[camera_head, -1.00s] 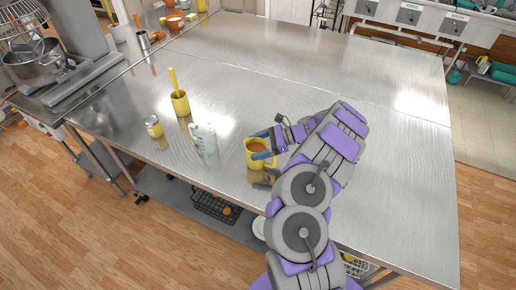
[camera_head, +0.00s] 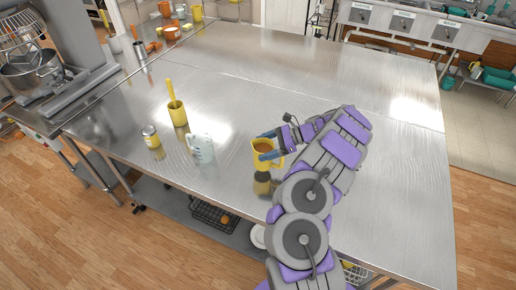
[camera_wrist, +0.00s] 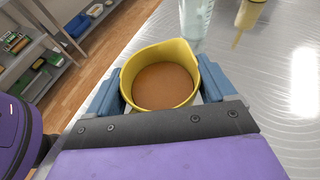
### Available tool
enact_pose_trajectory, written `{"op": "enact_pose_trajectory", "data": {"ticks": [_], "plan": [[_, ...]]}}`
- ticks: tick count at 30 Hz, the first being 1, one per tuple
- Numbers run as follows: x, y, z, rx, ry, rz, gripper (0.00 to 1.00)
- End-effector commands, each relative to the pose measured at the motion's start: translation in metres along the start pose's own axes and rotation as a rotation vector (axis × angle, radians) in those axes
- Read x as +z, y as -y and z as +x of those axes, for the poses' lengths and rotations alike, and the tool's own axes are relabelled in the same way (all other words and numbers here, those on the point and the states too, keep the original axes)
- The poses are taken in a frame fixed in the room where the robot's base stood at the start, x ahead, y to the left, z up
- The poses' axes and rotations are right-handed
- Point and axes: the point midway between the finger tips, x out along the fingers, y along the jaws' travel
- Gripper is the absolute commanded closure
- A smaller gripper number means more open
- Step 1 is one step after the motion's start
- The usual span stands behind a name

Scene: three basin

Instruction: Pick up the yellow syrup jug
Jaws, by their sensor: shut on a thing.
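The yellow syrup jug (camera_head: 264,158) with brown-orange syrup inside is near the front edge of the steel table. My gripper (camera_head: 267,146) is shut on it, with one blue finger on each side. The jug looks upright and slightly above the table, with its reflection apart below it. In the wrist view the jug (camera_wrist: 137,68) sits between both fingers of my gripper (camera_wrist: 162,88), its open top and the syrup facing the camera. Its underside is hidden there.
A clear measuring jug (camera_head: 202,149) stands left of the yellow jug. Further left are a small yellow-labelled can (camera_head: 152,138) and a yellow cup (camera_head: 178,113) with a yellow utensil. A stand mixer (camera_head: 75,55) is at the far left. The steel table (camera_head: 300,75) is clear behind.

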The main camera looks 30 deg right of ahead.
Motion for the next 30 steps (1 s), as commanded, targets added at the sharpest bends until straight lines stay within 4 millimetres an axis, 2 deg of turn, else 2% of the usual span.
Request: {"op": "enact_pose_trajectory", "data": {"ticks": [24,30], "plan": [[-0.026,0.014,-0.086,-0.001,-0.003,0.0,0.73],[-0.028,0.016,-0.097,0.0,-0.001,-0.002,0.73]]}}
